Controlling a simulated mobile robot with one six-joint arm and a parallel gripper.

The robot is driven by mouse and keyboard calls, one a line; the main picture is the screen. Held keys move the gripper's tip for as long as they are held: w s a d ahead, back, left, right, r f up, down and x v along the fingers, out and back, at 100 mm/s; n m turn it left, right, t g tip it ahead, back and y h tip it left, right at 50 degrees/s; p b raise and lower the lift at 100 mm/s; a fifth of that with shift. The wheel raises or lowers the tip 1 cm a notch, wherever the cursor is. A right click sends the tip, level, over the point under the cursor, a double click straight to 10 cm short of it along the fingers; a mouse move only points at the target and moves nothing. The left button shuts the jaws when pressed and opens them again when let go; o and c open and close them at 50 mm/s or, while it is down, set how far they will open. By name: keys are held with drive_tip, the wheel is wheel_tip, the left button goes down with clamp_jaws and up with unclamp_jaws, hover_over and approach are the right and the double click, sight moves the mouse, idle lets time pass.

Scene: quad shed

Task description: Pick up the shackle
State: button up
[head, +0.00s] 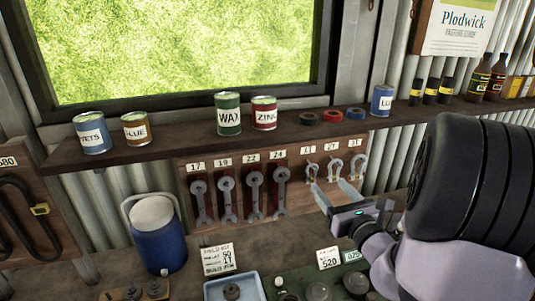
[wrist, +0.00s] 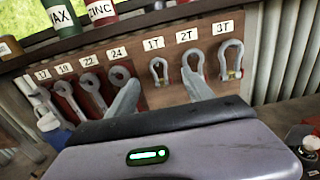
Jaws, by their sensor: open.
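Three grey bow shackles hang on a brown wooden board, under tags 1T, 2T and 3T. In the head view they are the 1T shackle (head: 312,169), the 2T shackle (head: 336,167) and the 3T shackle (head: 357,164). In the wrist view the 1T shackle (wrist: 159,70) appears between my fingertips, the 2T shackle (wrist: 193,59) is partly behind the right finger, and the 3T shackle (wrist: 232,60) is clear to the right. My gripper (head: 329,184) is open and empty in front of the board; it also shows in the wrist view (wrist: 160,80). I cannot tell the exact gap to the shackles.
Several wrenches (head: 227,195) hang left of the shackles. A shelf (head: 190,140) above holds cans, including a green WAX can (head: 228,114), and tape rolls. Below, the bench carries a blue jug (head: 157,235), a blue tray (head: 235,287) and a green mat with small parts.

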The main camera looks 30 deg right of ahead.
sight(307, 162)
drive_tip(key=x, duration=1.1)
drive_tip(key=shift+a+f, duration=0.1)
drive_tip(key=shift+a, duration=0.2)
drive_tip(key=shift+s, duration=0.15)
drive_tip(key=shift+c, duration=1.1)
clamp_jaws()
